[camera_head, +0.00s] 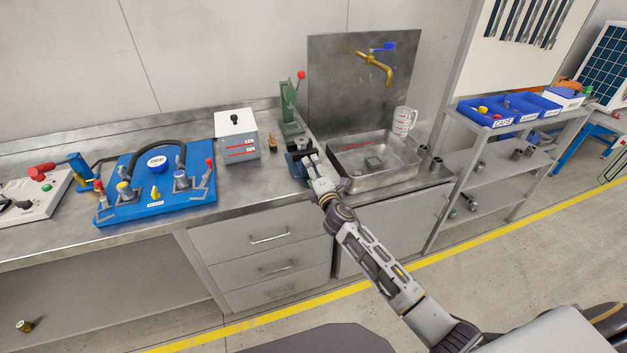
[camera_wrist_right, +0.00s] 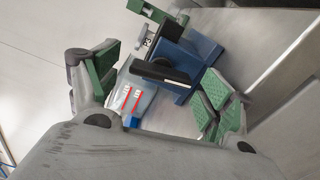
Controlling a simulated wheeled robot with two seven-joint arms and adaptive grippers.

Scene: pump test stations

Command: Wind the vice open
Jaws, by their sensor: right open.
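The blue vice (camera_head: 296,165) sits at the front edge of the steel bench, left of the sink. In the right wrist view its blue body (camera_wrist_right: 205,50) shows between and beyond my fingers, with a dark bar (camera_wrist_right: 160,73), seemingly its handle, crossing in front. My right gripper (camera_head: 314,163) is at the front of the vice. In the wrist view the green finger pads of my right gripper (camera_wrist_right: 160,85) stand wide apart, one on each side of the bar. No contact is clear. The vice's jaws are partly hidden, so their gap cannot be told. My left gripper is not in view.
A green press (camera_head: 290,108) with a red knob stands behind the vice. A white box (camera_head: 236,137) stands to its left, beyond it a blue pump board (camera_head: 150,207). The sink (camera_head: 360,180) is close on the right, with a clear jug (camera_head: 403,121) at its back corner.

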